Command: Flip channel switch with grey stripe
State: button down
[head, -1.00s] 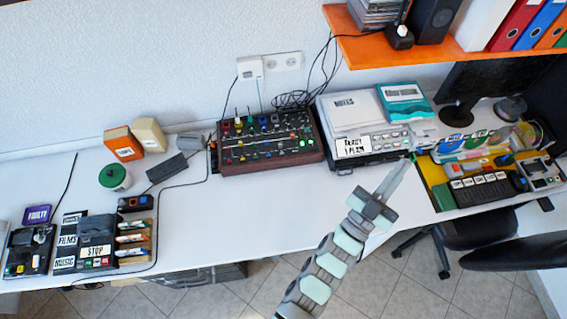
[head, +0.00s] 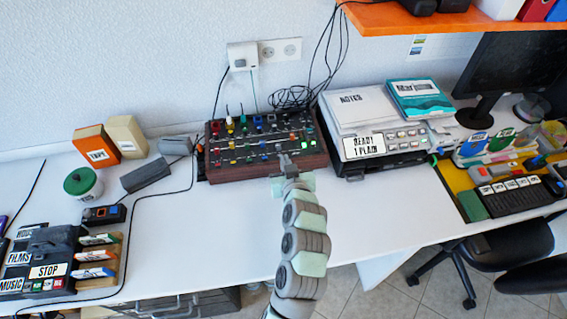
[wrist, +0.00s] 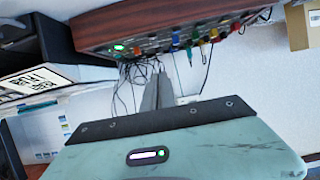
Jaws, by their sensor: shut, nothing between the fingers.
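The control panel (head: 225,172) is a dark box with a wooden frame, standing against the wall in the head view. Its top carries several coloured knobs, switches and sliders. I cannot make out which channel switch has a grey stripe. My gripper (head: 284,158) is at the panel's front edge, right of its middle, with its fingers over the lower part of the panel face. The fingers are shut and empty. In the wrist view my gripper (wrist: 159,76) points toward the panel (wrist: 150,27), which appears upside down. Whether the fingertips touch anything cannot be told.
A printer (head: 372,163) with notes on it stands close to the panel's right. A black cable (head: 188,187) and a dark grey block (head: 146,175) lie to its left. An orange shelf (head: 450,22) overhangs at the right. The desk (head: 225,235) before the panel is clear.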

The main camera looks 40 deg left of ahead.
jog(key=b+x, duration=0.1)
jog(key=x, duration=0.7)
jog(key=shift+w+a+f, duration=0.15)
jog(key=shift+w+a, duration=0.05)
jog(key=shift+a, duration=0.05)
notch_tip(320, 180, down, 3)
jog(key=shift+f+b, duration=0.1)
jog(key=shift+b, duration=0.3)
jog(key=shift+f, duration=0.45)
